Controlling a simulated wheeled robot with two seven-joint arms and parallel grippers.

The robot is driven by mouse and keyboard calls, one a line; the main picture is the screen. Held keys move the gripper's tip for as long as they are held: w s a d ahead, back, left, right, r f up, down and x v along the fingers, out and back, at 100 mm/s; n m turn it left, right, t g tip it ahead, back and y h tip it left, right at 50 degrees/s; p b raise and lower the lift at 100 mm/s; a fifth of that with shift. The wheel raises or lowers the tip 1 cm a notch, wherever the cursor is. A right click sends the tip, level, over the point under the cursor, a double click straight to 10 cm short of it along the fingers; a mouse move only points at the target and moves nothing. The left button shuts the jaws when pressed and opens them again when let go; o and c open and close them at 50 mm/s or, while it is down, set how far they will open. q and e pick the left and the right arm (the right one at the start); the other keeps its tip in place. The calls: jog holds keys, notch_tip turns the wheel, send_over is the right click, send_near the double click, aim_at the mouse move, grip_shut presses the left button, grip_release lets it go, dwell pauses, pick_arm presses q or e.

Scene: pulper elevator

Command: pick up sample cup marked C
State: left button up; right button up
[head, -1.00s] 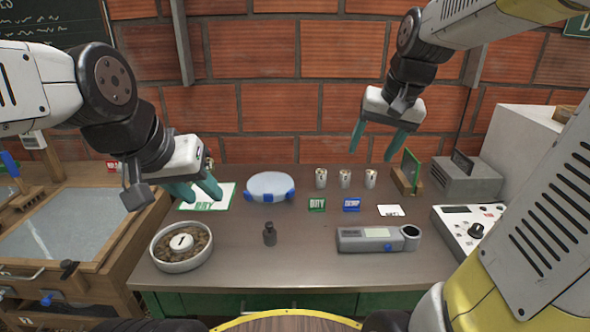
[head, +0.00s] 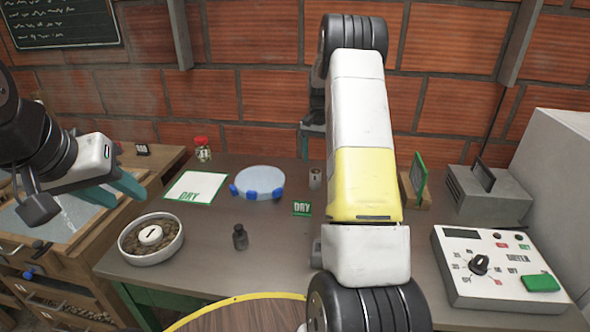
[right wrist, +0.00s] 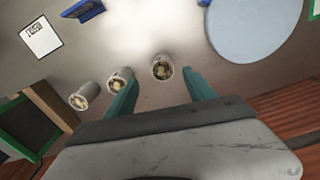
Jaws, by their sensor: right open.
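Three small sample cups with pale contents stand in a row in the right wrist view: a right one (right wrist: 162,67), a middle one (right wrist: 120,80) and a left one (right wrist: 85,96). I cannot read their marks. My right gripper (right wrist: 160,84) is open, with the right cup seen between its fingertips and the middle cup by one finger. I cannot tell whether it touches them. In the head view only the leftmost cup (head: 315,178) shows; my right arm hides the others and most of that gripper. My left gripper (head: 118,188) is open and empty, left of the bench.
A white dial panel (head: 490,265) is at right. A wooden holder (right wrist: 50,105) stands beyond the left cup.

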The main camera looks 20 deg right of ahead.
aim_at(315, 170)
jog(key=f, duration=0.6)
jog(key=shift+w, duration=0.3)
jog(key=shift+a, duration=0.1)
grip_shut()
